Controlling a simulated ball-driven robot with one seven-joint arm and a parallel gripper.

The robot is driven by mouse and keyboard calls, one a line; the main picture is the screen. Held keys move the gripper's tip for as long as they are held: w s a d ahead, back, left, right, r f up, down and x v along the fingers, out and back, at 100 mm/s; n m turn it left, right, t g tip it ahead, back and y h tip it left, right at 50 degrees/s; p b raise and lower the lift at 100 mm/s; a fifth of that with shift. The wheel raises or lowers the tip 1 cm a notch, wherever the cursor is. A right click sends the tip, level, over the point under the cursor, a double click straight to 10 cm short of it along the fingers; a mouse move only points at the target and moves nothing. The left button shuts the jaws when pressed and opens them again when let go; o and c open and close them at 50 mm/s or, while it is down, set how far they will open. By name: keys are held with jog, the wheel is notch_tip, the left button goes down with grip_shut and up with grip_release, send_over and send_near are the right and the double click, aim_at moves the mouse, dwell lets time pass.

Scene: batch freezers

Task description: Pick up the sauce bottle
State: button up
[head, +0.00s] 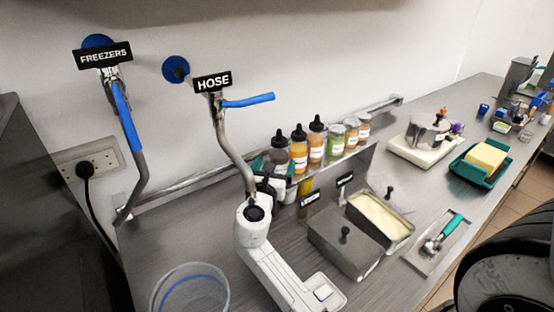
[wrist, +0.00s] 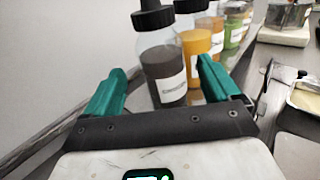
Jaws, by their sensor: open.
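A row of sauce bottles with black caps stands on a narrow shelf against the wall. The nearest is a dark brown bottle (head: 279,153) with a white label; it also shows in the wrist view (wrist: 163,72). Two orange bottles (head: 299,151) (head: 316,142) stand to its right. My gripper (wrist: 160,78) is open, with its teal fingers to the left and right of the dark bottle in the wrist view. The bottle appears just ahead of or between the fingertips; I cannot tell whether they touch it. In the head view my gripper (head: 272,174) partly hides the bottle's lower part.
Several lidded jars (head: 336,143) continue the row to the right. Metal tubs (head: 345,243) sit in the counter in front of the shelf. A hose (head: 232,150) hangs to the left of the bottles. A scale (head: 415,150) and a butter dish (head: 480,167) stand farther right.

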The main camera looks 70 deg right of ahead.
aim_at(276, 161)
jog(key=d, duration=0.3)
jog(key=shift+w+d, duration=0.1)
jog(key=shift+w, duration=0.05)
jog(key=c, duration=1)
jog(key=shift+c, duration=0.7)
jog(key=shift+r+p, duration=0.2)
jog(key=shift+p, duration=0.15)
